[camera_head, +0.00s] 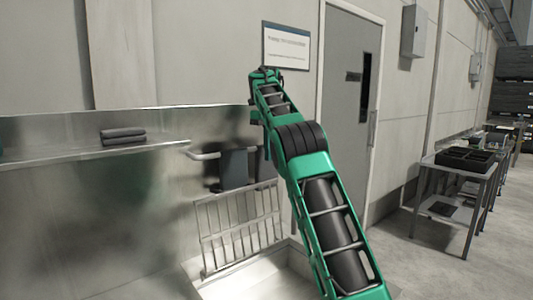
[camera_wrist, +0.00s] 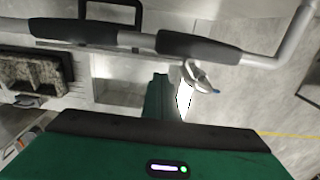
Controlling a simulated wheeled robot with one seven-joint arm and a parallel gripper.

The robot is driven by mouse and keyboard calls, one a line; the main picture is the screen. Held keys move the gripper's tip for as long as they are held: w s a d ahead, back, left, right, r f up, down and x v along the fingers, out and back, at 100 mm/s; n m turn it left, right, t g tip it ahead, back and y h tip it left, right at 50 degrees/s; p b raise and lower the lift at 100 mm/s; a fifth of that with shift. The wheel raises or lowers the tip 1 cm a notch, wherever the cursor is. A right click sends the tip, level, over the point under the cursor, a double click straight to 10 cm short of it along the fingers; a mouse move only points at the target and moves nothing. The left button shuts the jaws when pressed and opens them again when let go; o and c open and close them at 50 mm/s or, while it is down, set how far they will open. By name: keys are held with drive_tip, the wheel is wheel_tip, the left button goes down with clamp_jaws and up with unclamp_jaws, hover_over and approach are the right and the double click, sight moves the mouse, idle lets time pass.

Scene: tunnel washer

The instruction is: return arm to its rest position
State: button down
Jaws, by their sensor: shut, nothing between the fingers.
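My green and black arm rises from the lower right of the head view. It bends at a dark joint in the middle and reaches up to a green elbow below the wall sign. Beyond the elbow a short green part turns down, and the rest of the arm is hard to make out. I cannot pick out my gripper's fingers in either view. The wrist view shows a green body with a dark edge and a small lit indicator along the bottom. A grey bar with dark sleeves (camera_wrist: 200,47) crosses the top of it.
A steel shelf (camera_head: 60,157) with dark folded cloths (camera_head: 123,136) is at left. A wire grate (camera_head: 240,228) stands over a pale basin (camera_head: 265,280). A grey door (camera_head: 350,110) and a wall sign (camera_head: 286,47) are behind the arm. A steel table (camera_head: 430,170) carries a black tray at right; floor before it is clear.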

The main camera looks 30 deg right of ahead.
drive_tip(key=shift+w+r, duration=0.2)
drive_tip(key=shift+r, duration=0.25)
drive_tip(key=s+d+f+n, duration=0.1)
drive_tip(key=s+d+n, duration=0.1)
drive_tip(key=s+n, duration=0.65)
drive_tip(key=s+d+f+n, duration=0.2)
drive_tip(key=s+n, duration=0.2)
drive_tip(key=s, duration=0.9)
drive_tip(key=s+a+f+n, duration=0.3)
drive_tip(key=s+f+n, duration=0.2)
drive_tip(key=s, duration=0.4)
drive_tip(key=s+a+f+n, duration=0.4)
drive_tip(key=s+f, duration=0.4)
drive_tip(key=s, duration=0.2)
drive_tip(key=s+a+f+n, duration=0.3)
drive_tip(key=s+f+n, duration=0.3)
drive_tip(key=s, duration=0.3)
drive_tip(key=shift+s+a+f, duration=0.25)
drive_tip(key=shift+a+f, duration=0.1)
drive_tip(key=shift+f, duration=0.35)
